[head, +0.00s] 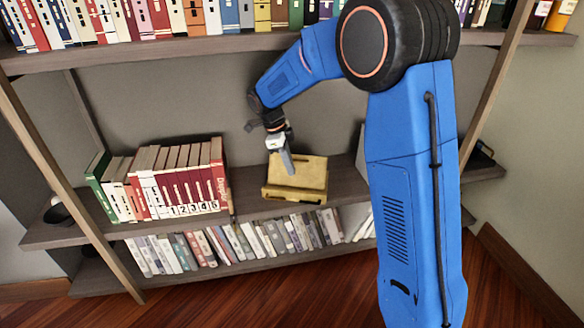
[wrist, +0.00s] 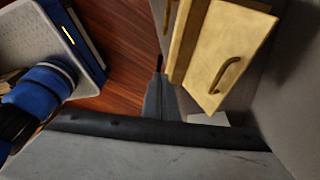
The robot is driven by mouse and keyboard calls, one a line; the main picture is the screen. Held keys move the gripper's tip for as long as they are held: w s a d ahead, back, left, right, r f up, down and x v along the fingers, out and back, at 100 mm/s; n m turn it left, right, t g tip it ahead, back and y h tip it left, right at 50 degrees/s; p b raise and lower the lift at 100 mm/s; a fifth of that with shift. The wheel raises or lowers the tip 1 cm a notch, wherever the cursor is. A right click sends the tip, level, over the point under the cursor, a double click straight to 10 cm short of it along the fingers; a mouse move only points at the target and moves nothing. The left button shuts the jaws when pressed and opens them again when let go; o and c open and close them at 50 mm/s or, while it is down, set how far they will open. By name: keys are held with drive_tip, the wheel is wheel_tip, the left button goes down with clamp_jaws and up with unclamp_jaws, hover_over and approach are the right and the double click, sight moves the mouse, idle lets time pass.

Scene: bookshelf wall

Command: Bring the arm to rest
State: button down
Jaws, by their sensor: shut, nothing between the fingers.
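My gripper (head: 288,165) hangs at the end of my blue arm, in front of the middle shelf (head: 246,200). Its fingers point down and are shut with nothing between them. In the head view they overlap the front of a yellow box (head: 308,172); I cannot tell whether they touch it. In the wrist view the closed fingers (wrist: 158,75) show beside the yellow box (wrist: 213,50), which has a handle on its face. The box stands on the middle shelf.
A row of red, white and green books (head: 175,180) stands left of the box. A dark bowl (head: 58,214) sits at the shelf's far left. Books fill the upper shelf (head: 150,52) and line the lower shelf (head: 200,267). Wooden floor (head: 250,300) lies in front.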

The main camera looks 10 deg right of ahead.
drive_tip(key=s+d+r+n+t+y, duration=0.1)
drive_tip(key=s+d+r+n, duration=0.45)
drive_tip(key=s, duration=0.45)
drive_tip(key=s+d+r+n+t+y, duration=0.1)
drive_tip(key=s+d+r+n+t, duration=0.1)
drive_tip(key=s+d+r+n, duration=0.45)
drive_tip(key=s+n+t+y, duration=0.1)
drive_tip(key=s+n+t, duration=0.2)
drive_tip(key=s+n, duration=0.7)
drive_tip(key=s, duration=1.1)
drive_tip(key=shift+s+d+f, duration=0.25)
drive_tip(key=shift+s+f, duration=0.05)
drive_tip(key=shift+s, duration=0.1)
